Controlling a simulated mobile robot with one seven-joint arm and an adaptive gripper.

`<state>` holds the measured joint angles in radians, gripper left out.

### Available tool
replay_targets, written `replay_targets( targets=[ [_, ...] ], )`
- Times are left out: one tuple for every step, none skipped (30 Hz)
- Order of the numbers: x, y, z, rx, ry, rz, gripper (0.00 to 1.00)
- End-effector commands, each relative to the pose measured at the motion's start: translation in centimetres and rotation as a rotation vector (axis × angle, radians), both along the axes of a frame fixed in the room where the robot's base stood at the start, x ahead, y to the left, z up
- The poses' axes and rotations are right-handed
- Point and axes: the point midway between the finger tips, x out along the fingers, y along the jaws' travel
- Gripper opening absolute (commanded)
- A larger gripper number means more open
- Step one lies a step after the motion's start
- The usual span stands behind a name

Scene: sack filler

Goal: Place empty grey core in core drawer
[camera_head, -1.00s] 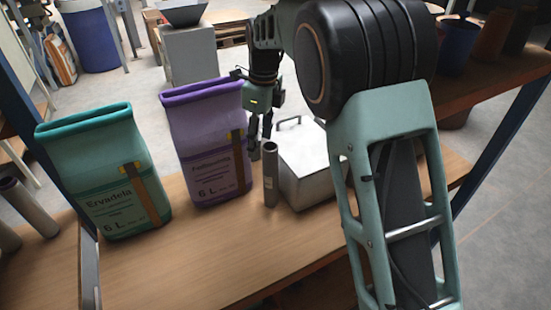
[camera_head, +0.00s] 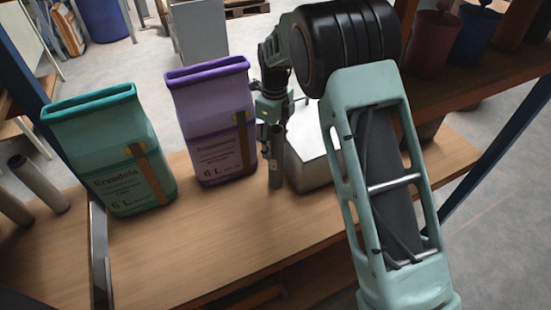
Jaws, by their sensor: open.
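A grey tube, the core (camera_head: 275,170), stands upright on the wooden shelf between the purple sack and a white metal box. My gripper (camera_head: 268,148) is at the upper part of the core, pointing down, with at least one dark finger beside it. The fingers are open; the far finger is partly hidden, so I cannot tell whether they touch the core. The white box (camera_head: 310,150) stands just right of the core, partly behind my arm. No part is clearly recognisable as the core drawer.
A teal sack (camera_head: 110,150) and a purple sack (camera_head: 210,125) stand left of the core. Two grey tubes (camera_head: 38,183) lean at the far left, beyond a metal divider (camera_head: 98,245). The shelf front (camera_head: 215,240) is clear. Several dark pots (camera_head: 430,45) stand upper right.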

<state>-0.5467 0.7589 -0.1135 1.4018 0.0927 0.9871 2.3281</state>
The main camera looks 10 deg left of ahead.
Motion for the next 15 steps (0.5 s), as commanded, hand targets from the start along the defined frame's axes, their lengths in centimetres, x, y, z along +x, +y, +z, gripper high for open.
replay_targets(
  targets=[
    [0.0, -0.1, -0.8, -0.001, 0.003, -0.001, 0.54],
    [0.0, 0.0, -1.1, -0.001, 0.001, 0.000, 0.54],
    [0.0, 0.0, -1.5, 0.000, 0.001, 0.000, 0.54],
    [0.0, 0.0, -1.7, 0.000, 0.001, 0.000, 0.54],
    [0.0, 0.0, -1.8, 0.000, 0.001, 0.000, 0.54],
    [0.0, 0.0, -2.0, 0.001, 0.000, 0.000, 0.54],
    [0.0, 0.0, -2.0, 0.001, 0.000, 0.000, 0.54],
    [0.0, 0.0, -2.0, 0.001, 0.000, 0.000, 0.54],
    [0.0, 0.0, -2.0, 0.002, -0.001, 0.000, 0.54],
    [0.0, 0.0, -2.0, 0.002, -0.001, 0.000, 0.54],
    [0.0, 0.0, -2.0, 0.001, 0.000, 0.000, 0.54],
    [0.0, 0.0, -2.0, 0.001, 0.000, 0.000, 0.54],
    [0.0, 0.0, -2.0, 0.001, 0.000, 0.000, 0.51],
    [0.0, 0.0, -2.0, 0.001, 0.000, 0.000, 0.48],
    [0.0, 0.0, -2.0, 0.001, 0.000, 0.000, 0.43]
  ],
)
